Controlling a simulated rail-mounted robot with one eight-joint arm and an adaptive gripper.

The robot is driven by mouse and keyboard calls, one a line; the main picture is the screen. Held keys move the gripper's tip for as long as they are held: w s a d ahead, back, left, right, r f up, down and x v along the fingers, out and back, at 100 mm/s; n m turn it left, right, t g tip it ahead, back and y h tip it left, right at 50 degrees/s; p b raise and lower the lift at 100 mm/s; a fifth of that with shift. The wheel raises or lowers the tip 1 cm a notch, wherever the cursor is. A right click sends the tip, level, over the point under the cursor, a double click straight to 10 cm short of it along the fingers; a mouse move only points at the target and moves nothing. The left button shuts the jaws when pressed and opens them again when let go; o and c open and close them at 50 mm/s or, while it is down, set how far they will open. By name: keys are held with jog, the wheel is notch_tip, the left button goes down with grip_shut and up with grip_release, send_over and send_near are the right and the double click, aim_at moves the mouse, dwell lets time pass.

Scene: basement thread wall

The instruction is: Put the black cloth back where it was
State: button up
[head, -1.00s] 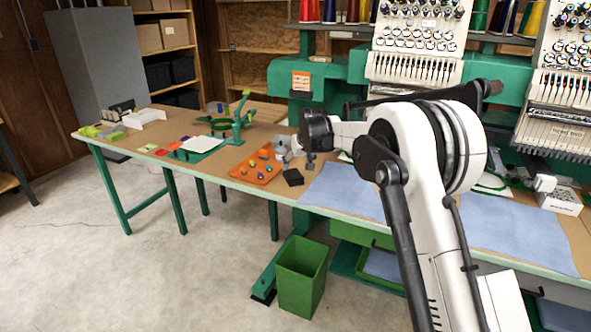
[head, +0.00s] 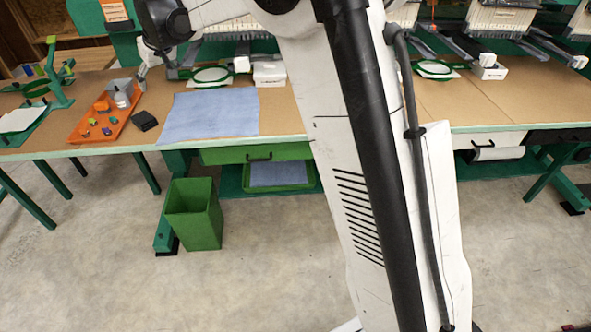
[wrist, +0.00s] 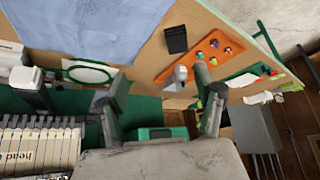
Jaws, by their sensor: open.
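A small, dark, flat-topped black piece (head: 144,120), which looks like the folded black cloth, lies on the brown table between the orange tray and the blue cloth. It also shows in the wrist view (wrist: 176,39), beyond my fingertips and apart from them. My gripper (wrist: 160,78) is open and empty, with its two fingers spread above the table. In the head view my arm hides much of the middle, and the fingers are not clear there.
The orange tray (head: 85,131) holds small coloured pieces and a grey item. A light blue cloth (head: 208,112) lies flat to the right. Embroidery machines (head: 240,22) stand behind the table. A green bin (head: 195,215) stands on the floor.

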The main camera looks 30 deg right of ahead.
jog(key=s+d+r+m, duration=0.15)
jog(key=s+d, duration=0.25)
jog(key=s, duration=0.4)
jog(key=s+d+r+h, duration=0.1)
jog(key=s+d+r, duration=0.25)
jog(key=s, duration=0.35)
jog(key=s+d+r, duration=0.2)
jog(key=s+d, duration=0.2)
jog(key=s, duration=0.4)
jog(key=s+d+f, duration=0.2)
jog(key=s+f, duration=0.1)
jog(key=s, duration=0.5)
jog(key=s+d+f+m, duration=0.1)
jog(key=s+d+f, duration=0.1)
jog(key=s, duration=0.6)
jog(key=s+d+f+m+t+h, duration=0.1)
jog(key=s+d+f, duration=0.2)
jog(key=s, duration=0.5)
jog(key=shift+s+f, duration=0.2)
jog(key=shift+f, duration=0.55)
